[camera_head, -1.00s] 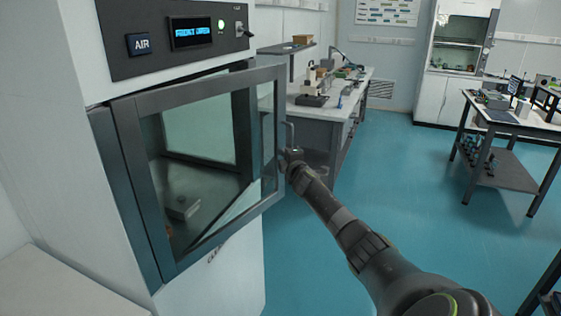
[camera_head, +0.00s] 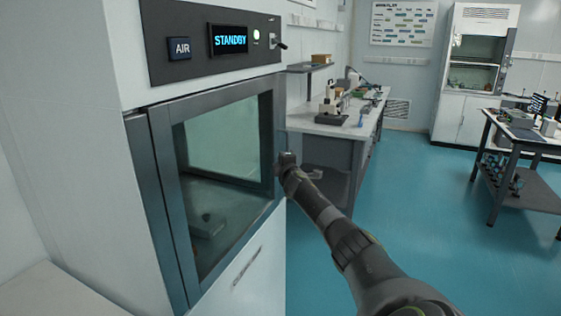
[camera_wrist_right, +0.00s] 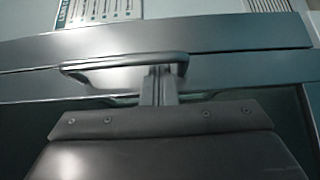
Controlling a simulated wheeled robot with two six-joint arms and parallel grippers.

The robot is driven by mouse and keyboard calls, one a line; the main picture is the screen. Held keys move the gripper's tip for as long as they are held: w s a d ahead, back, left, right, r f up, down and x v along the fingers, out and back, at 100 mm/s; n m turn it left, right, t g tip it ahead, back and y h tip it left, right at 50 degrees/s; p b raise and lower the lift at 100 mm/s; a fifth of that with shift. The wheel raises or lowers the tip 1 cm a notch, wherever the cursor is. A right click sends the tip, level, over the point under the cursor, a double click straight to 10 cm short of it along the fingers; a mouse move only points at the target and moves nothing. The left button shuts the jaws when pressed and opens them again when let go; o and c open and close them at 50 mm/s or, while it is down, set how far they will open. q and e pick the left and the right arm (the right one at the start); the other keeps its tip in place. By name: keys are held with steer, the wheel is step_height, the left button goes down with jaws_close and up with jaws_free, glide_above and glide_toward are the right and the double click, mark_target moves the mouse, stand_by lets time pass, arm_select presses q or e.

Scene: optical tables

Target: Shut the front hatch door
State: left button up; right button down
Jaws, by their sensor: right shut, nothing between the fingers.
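The front hatch door (camera_head: 160,190) is a grey frame around a glass pane on the white cabinet. In the head view it lies against the cabinet front, and I see no clear gap. The panel display above it reads STANDBY. My right gripper (camera_head: 286,160) is at the door's right edge, shut and empty. In the right wrist view my shut fingers (camera_wrist_right: 158,85) are at the door's bar handle (camera_wrist_right: 125,66), touching or very close to it. A small block (camera_head: 207,226) shows dimly behind the glass. My left gripper is out of view.
A workbench (camera_head: 325,130) with instruments stands behind to the right of the cabinet. A dark-framed table (camera_head: 512,134) stands farther right. The teal floor (camera_head: 430,220) between them is clear. A white surface (camera_head: 60,290) is at the lower left.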

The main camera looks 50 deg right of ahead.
steer(key=shift+w+a+r, duration=0.15)
steer(key=shift+a+r, duration=0.1)
steer(key=shift+f, duration=0.1)
steer(key=b+v, duration=0.2)
steer(key=v, duration=1.5)
steer(key=shift+s+d, duration=0.2)
steer(key=shift+s, duration=0.2)
steer(key=shift+f, duration=0.1)
